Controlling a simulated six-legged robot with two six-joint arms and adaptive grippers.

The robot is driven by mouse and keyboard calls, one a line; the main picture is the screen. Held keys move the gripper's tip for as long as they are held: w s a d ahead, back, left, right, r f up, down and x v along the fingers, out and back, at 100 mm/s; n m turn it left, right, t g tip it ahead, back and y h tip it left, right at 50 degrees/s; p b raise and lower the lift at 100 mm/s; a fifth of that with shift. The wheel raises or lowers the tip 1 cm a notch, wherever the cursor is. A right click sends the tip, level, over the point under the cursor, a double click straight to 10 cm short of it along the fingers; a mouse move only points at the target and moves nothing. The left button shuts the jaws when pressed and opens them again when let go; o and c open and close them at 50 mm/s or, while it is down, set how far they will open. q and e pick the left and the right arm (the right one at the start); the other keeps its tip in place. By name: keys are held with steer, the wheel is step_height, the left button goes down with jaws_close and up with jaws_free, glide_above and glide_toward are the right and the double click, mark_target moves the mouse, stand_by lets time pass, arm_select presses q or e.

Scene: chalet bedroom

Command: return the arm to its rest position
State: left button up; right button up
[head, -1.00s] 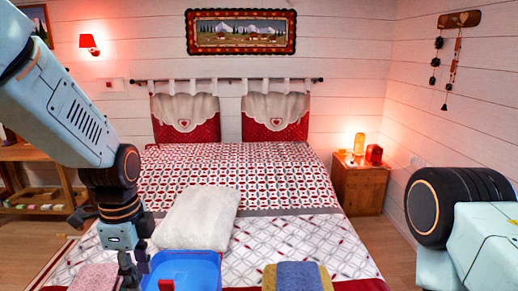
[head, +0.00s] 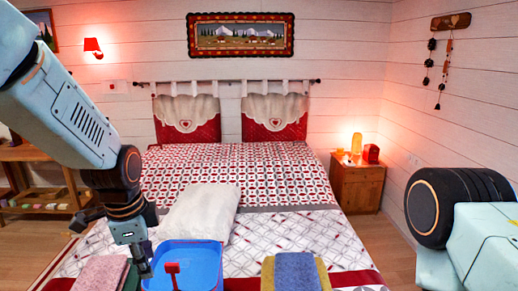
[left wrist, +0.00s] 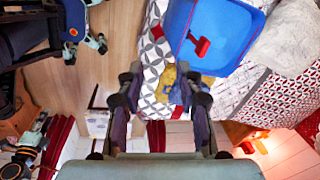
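My left arm comes in from the left in the head view, bent downward. My left gripper (head: 142,268) hangs at the left edge of a blue bin (head: 208,252) near the foot of the bed. In the left wrist view the two fingers of my left gripper (left wrist: 160,92) stand apart with nothing held between them. The blue bin (left wrist: 235,45) lies beyond the fingertips there, with a red object (left wrist: 197,43) at it; the red object also shows in the head view (head: 172,270). A black and pale part of my right arm shows at the right; its gripper is out of view.
The bed (head: 240,165) fills the middle. A white pillow (head: 200,212) lies behind the bin, a pink folded cloth (head: 100,274) left of it, and a blue and yellow cloth (head: 297,272) right of it. A nightstand (head: 358,188) and wooden shelf (head: 40,200) flank the bed.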

arm_select(q)
steer(key=s+f+n+t+b, duration=0.2)
steer(key=f+n+b, duration=0.3)
steer(key=f, duration=0.6)
steer(key=s+f+n+t+b, duration=0.1)
steer(key=s+f+n+b, duration=0.2)
steer(key=f+n, duration=0.55)
steer(key=s+f+n+g+b, duration=0.1)
steer(key=s+f+g+b, duration=0.3)
steer(key=s+f+b, duration=0.8)
steer(key=s+f, duration=1.4)
steer(key=f, duration=0.1)
steer(key=shift+a+f+g, duration=0.2)
steer(key=shift+f+g, duration=0.15)
steer(key=shift+g, duration=0.05)
steer(key=shift+w, duration=0.1)
steer(key=shift+w+d, duration=0.1)
